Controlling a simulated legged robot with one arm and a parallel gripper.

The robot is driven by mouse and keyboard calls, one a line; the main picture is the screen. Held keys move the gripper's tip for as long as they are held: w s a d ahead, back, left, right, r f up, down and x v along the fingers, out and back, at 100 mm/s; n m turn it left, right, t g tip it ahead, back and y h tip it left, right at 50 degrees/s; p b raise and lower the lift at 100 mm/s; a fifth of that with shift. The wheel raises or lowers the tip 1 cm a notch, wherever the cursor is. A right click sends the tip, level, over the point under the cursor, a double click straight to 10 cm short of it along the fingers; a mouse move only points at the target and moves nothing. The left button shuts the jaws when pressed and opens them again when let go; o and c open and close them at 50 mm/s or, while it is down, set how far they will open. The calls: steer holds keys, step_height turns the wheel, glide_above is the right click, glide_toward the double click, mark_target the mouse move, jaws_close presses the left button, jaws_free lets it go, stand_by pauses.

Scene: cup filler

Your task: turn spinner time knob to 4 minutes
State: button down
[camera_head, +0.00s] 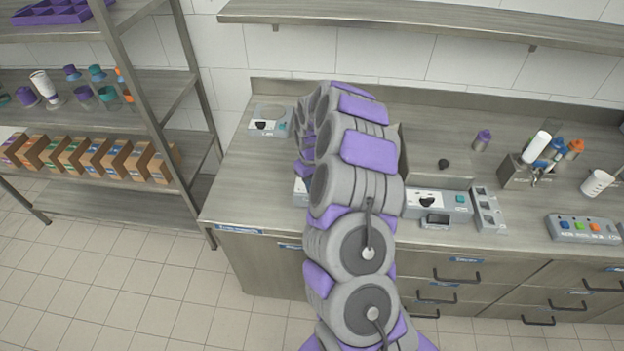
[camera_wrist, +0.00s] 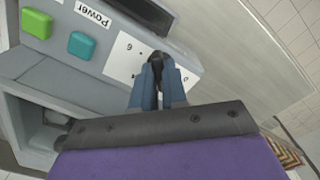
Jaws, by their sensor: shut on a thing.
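In the wrist view, the spinner's grey front panel (camera_wrist: 70,62) carries a white dial plate (camera_wrist: 122,60) with a "6" readable on it. My gripper (camera_wrist: 158,72) has its blue fingers shut on the dark time knob (camera_wrist: 160,57) at this plate. The fingers hide most of the knob, its pointer and the other marks, so I cannot read the setting. Left of the dial are a teal button (camera_wrist: 82,44) and a green button (camera_wrist: 37,23), with a "Power" label near them. In the head view my arm hides the gripper and most of the spinner.
In the wrist view, a dark display (camera_wrist: 150,12) sits above the dial. In the head view, a device with a black knob (camera_head: 425,201) stands right of my arm on the counter (camera_head: 240,185). A small scale-like device (camera_head: 268,120) stands left. A shelf rack (camera_head: 150,75) is further left.

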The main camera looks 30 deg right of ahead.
steer(key=m, duration=0.2)
steer(key=m+p, duration=0.1)
steer(key=shift+w+r+m, duration=0.15)
steer(key=shift+m, duration=0.25)
steer(key=m+p, duration=0.2)
steer(key=m, duration=0.1)
steer(key=shift+m, duration=0.3)
steer(key=m+p, duration=0.1)
steer(key=m, duration=0.2)
steer(key=shift+m, duration=0.3)
steer(key=shift+w+m+p, duration=0.1)
steer(key=shift+m+p, duration=0.35)
steer(key=shift+m, duration=1.15)
steer(key=c, duration=1.2)
jaws_free()
steer(key=shift+o, duration=0.2)
step_height(320, 180, up, 17)
steer(key=shift+p, duration=0.45)
